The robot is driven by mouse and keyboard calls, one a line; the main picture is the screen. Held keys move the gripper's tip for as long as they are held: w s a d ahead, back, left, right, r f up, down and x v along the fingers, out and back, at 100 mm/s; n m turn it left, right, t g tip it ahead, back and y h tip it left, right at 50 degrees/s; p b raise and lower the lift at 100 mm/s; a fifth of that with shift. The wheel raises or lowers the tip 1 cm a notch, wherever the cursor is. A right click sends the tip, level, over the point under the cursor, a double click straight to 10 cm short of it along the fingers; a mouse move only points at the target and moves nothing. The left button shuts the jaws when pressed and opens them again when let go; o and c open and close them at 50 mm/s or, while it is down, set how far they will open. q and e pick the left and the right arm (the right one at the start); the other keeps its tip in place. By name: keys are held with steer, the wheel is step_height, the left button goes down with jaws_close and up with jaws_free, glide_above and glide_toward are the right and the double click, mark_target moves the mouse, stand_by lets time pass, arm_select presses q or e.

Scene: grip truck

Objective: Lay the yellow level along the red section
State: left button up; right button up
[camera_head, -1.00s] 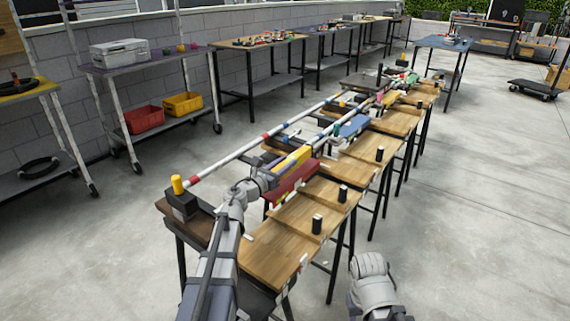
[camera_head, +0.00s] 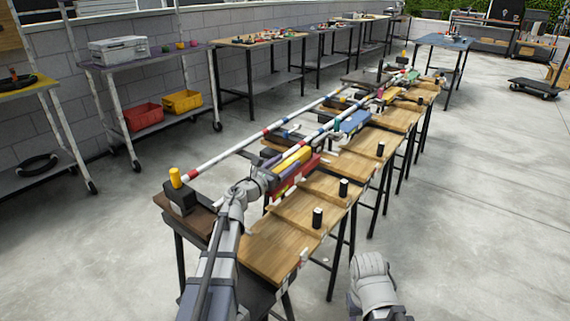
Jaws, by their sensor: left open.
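A yellow bar (camera_head: 293,158), which looks like the level, lies slantwise on the near half of the long row of wooden benches. Red surfaces (camera_head: 311,167) show beside it on its right. A long pole with red and blue bands (camera_head: 228,150) runs along the left of the benches; I cannot tell which red part is the red section. My left gripper (camera_head: 272,181) is open, close to the near end of the yellow bar and the red surfaces. Its fingers are small and partly hidden, and contact cannot be told. My right arm shows at the lower right, without visible fingers.
A dark block with a yellow peg (camera_head: 176,178) stands at the near left bench end. Black posts (camera_head: 318,218) line the right side. A blue block (camera_head: 354,122) lies farther along. The nearest wooden top (camera_head: 275,246) is mostly clear.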

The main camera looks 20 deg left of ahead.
arm_select(q)
steer(key=shift+v, duration=3.9)
